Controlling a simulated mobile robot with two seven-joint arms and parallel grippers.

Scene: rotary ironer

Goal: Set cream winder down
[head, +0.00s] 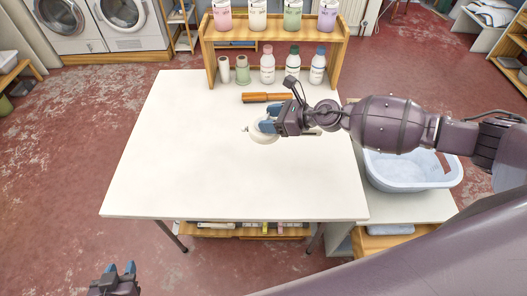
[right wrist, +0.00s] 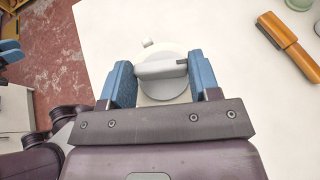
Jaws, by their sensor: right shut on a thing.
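The cream winder (head: 262,133) is a small rounded piece with a pale handle bar and a little knob, at the white table's (head: 190,150) middle. My right gripper (head: 270,125) is shut on it. In the right wrist view, the blue fingers of the right gripper (right wrist: 163,80) are on either side of the winder's bar (right wrist: 160,69), with its round disc beyond. I cannot tell whether the winder touches the tabletop. My left gripper (head: 121,270) is at the bottom left, off the table's front edge, with its blue fingertips apart and nothing between them.
A wooden-handled brush (head: 266,97) lies behind the winder, also in the right wrist view (right wrist: 288,45). A wooden shelf (head: 273,43) with several bottles stands at the table's back. A pale blue basin (head: 408,170) is right of the table. The table's left and front are clear.

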